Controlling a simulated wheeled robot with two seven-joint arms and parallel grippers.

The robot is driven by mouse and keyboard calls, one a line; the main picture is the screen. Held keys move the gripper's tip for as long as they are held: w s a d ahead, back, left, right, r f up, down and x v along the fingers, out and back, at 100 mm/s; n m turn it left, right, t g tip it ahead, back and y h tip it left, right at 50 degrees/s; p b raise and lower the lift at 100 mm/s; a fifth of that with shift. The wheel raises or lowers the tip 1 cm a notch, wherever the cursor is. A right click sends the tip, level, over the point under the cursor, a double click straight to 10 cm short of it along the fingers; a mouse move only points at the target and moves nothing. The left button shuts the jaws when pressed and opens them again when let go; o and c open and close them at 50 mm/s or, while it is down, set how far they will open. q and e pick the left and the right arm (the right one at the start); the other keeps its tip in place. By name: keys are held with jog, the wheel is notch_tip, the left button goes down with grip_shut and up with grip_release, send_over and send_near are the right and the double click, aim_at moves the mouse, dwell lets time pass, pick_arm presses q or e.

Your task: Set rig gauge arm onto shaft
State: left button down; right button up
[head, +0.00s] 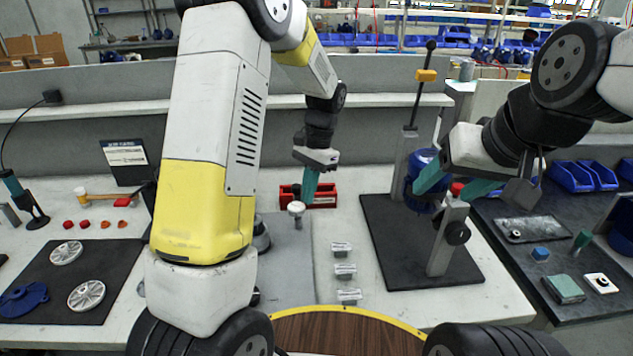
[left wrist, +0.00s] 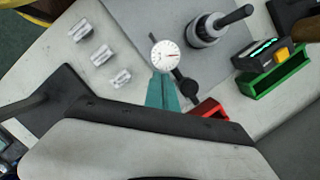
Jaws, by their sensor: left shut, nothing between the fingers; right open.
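The dial gauge (left wrist: 165,55), white-faced with a dark arm (left wrist: 187,88), is in the left wrist view just beyond my left fingertips (left wrist: 162,92). The gauge also shows in the head view (head: 296,208), just below my left gripper (head: 309,186). That gripper is shut and empty; contact with the gauge cannot be told. A grey hub with a black shaft (left wrist: 205,30) stands beside the gauge; in the head view my left arm hides most of it. My right gripper (head: 457,186) is open at the stand on the right, its fingers either side of a red cap (head: 456,190).
A red tray (head: 320,195) stands behind the gauge. A green holder (left wrist: 262,78) carries a black device. Several small labelled blocks (head: 345,271) lie in front. The stand's black base plate (head: 385,240) and blue cylinder (head: 421,170) are at right.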

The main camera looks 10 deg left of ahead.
aim_at(296, 202)
pick_arm(q)
jog(key=shift+s+a+m, duration=0.15)
jog(key=shift+s+m, duration=0.05)
jog(key=shift+m, duration=0.1)
jog(key=a+m, duration=0.1)
jog(key=m, duration=0.2)
jog(key=s+a+m+t+y, duration=0.1)
jog(key=m, duration=0.1)
jog(key=shift+a, duration=0.3)
jog(key=a+m, duration=0.1)
jog(key=m, duration=0.1)
jog(key=a+m+t, duration=0.1)
jog(key=a+m, duration=0.1)
jog(key=shift+w+m, duration=0.1)
jog(key=shift+m, duration=0.2)
jog(key=shift+a, duration=0.15)
dwell(0.4)
